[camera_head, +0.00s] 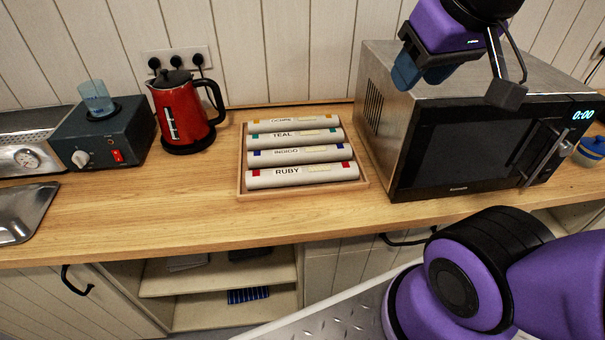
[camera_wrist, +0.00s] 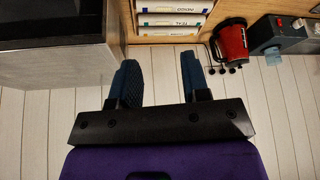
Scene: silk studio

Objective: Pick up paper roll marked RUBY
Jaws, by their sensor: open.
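The RUBY paper roll (camera_head: 300,175) is off-white with red end bands and lies nearest the counter's front edge in a shallow wooden tray (camera_head: 241,172). Behind it lie the INDIGO roll (camera_head: 298,153), the TEAL roll (camera_head: 290,136) and a roll with orange bands (camera_head: 285,121). My gripper (camera_head: 425,72) is high over the left part of the microwave, to the right of the tray and well apart from the rolls. In the wrist view my gripper (camera_wrist: 156,80) is open, with nothing between its blue fingers. The RUBY roll is out of frame there.
The microwave (camera_head: 470,150) stands close to the tray's right side. A red kettle (camera_head: 180,115) stands to its left, and a dark appliance (camera_head: 110,135) with a blue cup is farther left. The wooden counter (camera_head: 190,200) is bare in front of the kettle and tray.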

